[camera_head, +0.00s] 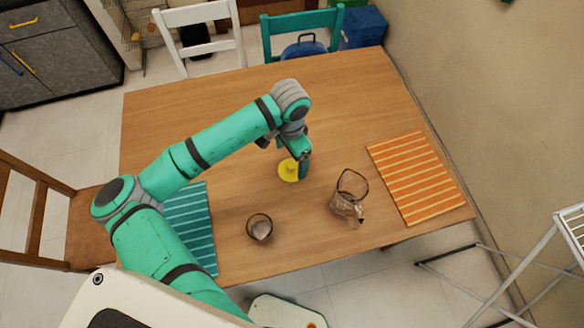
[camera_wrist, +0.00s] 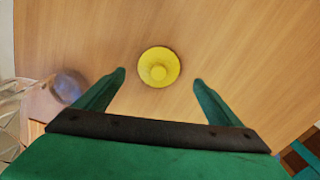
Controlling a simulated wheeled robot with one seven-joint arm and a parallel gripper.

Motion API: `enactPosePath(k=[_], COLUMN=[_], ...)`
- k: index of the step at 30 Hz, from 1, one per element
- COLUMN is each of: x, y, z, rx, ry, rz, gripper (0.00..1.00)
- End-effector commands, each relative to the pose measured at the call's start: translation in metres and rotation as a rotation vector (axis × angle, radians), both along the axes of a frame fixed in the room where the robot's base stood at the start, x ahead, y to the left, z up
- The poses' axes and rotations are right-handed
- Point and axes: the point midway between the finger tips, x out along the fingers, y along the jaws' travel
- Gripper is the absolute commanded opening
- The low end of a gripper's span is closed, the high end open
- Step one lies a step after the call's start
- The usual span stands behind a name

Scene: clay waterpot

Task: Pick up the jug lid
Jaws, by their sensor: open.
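The jug lid (camera_head: 288,170) is a round yellow disc with a raised knob, lying flat on the wooden table near its middle. It also shows in the wrist view (camera_wrist: 159,67), knob up, at the upper centre. My gripper (camera_head: 302,164) is over the table beside the lid and partly overlaps it in the head view. In the wrist view my gripper (camera_wrist: 158,76) has its two green fingers spread wide, with the lid between and slightly beyond the tips. Nothing is between the fingers; I cannot tell the exact height. A clear jug (camera_head: 347,204) stands right of the lid.
A glass (camera_head: 259,227) stands near the table's front edge. An orange striped mat (camera_head: 416,177) lies at right, a teal striped mat (camera_head: 190,222) at left, partly behind my arm. Chairs stand around the table (camera_head: 230,100), whose far half is clear.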

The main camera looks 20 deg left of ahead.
Motion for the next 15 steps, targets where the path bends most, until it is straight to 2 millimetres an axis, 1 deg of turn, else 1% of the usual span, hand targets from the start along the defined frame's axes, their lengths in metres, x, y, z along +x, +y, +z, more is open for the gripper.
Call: enactPosePath(k=[5,8,12,15], x=[0.0,-0.001,-0.001,0.0], y=[0.0,-0.001,-0.002,-0.002], z=[-0.008,-0.02,-0.04,-0.051], rx=[-0.001,0.0,0.0,-0.001], ry=[0.001,0.001,0.001,0.001], rz=[0.0,0.0,0.002,0.002], gripper=[0.88,0.88,0.88,0.88])
